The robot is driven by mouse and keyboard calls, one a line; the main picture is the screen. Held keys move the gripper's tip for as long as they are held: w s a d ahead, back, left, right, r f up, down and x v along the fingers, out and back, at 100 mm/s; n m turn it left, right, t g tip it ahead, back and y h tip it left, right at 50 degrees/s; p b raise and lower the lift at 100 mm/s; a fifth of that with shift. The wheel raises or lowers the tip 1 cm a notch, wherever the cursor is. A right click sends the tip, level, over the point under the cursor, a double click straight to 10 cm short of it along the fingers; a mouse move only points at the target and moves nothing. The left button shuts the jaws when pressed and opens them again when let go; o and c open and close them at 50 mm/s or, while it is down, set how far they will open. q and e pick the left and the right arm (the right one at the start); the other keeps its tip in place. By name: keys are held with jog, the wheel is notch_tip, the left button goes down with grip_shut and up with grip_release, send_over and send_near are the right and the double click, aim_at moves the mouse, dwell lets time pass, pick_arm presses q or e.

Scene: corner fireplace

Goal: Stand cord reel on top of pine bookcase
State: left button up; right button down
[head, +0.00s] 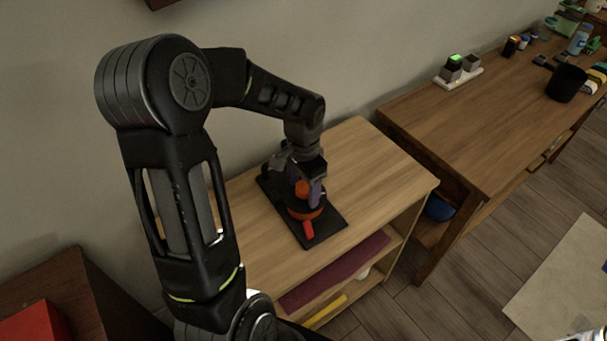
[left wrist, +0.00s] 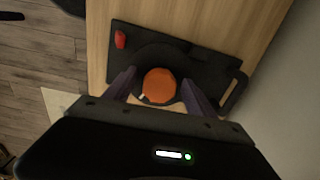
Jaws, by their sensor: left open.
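The cord reel (head: 305,212), orange and black with a red part (head: 308,230), is on a flat black rectangle on top of the pine bookcase (head: 365,160). I cannot tell whether that rectangle is a mat or part of the reel. My left gripper (head: 303,190) points down over the reel with its fingers apart. In the left wrist view the reel's round orange top (left wrist: 159,86) shows between the open fingers of the left gripper (left wrist: 160,94); contact cannot be made out. The gripper hides part of the reel. My right gripper is not in view.
A wooden desk (head: 450,125) stands to the right, bearing a small rack (head: 458,72), a black cup (head: 566,83) and other items. The bookcase top is bare to the right and front-left of the black rectangle. The wall is close behind.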

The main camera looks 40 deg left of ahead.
pick_arm(q)
notch_tip(320, 180, up, 12)
dwell(0.4)
dwell(0.8)
